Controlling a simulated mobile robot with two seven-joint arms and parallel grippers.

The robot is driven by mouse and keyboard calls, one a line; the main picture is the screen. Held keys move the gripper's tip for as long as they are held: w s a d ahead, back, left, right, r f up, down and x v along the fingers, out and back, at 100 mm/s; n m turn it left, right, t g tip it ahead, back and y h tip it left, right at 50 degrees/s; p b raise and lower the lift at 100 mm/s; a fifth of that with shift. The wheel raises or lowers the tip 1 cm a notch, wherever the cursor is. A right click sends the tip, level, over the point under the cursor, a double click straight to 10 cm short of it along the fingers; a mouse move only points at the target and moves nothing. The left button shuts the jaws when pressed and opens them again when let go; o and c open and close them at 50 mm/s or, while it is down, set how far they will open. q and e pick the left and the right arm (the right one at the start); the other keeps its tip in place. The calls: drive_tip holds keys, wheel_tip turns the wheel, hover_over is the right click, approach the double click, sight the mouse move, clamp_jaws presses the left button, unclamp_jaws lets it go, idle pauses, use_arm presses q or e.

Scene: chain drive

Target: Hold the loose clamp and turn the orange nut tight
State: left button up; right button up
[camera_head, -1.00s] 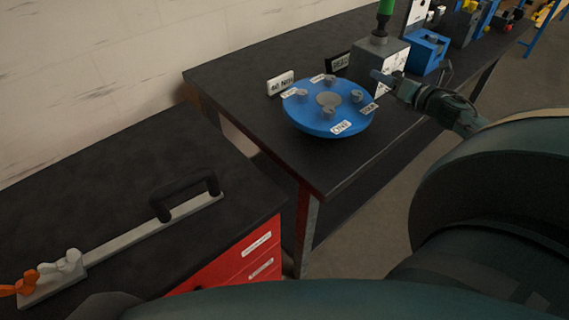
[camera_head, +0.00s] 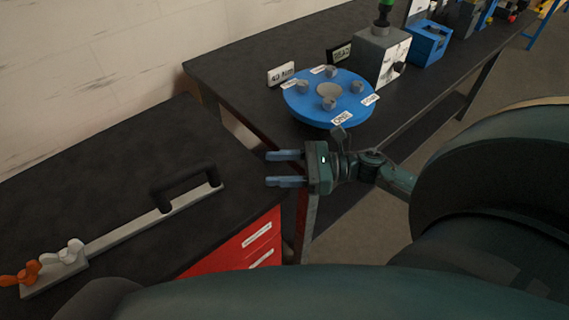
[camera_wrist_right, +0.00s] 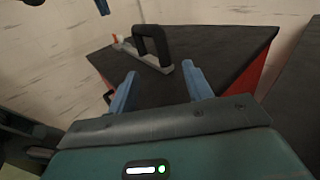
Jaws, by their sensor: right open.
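An orange wing nut (camera_head: 20,276) sits at the left end of a long grey bar (camera_head: 120,233) on the near black bench. A white wing nut (camera_head: 68,254) stands beside it. A black handle (camera_head: 186,186) rises from the bar's right end. The bar and handle (camera_wrist_right: 152,40) also show in the right wrist view, with a small orange spot at the far end. Which part is the loose clamp, I cannot tell. My right gripper (camera_head: 268,168) is open and empty, its blue fingers pointing left, to the right of the handle and apart from it. My left gripper is not in view.
The near bench (camera_head: 120,150) has a red drawer front (camera_head: 240,250). A second black bench (camera_head: 235,75) behind carries a blue round turntable (camera_head: 310,107) with grey pegs, a grey box (camera_head: 378,58) and a blue block (camera_head: 428,45). A gap separates the benches. Most of the near top is clear.

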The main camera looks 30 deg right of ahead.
drive_tip(key=x, duration=1.2)
drive_tip(key=shift+w+a, duration=0.1)
clamp_jaws()
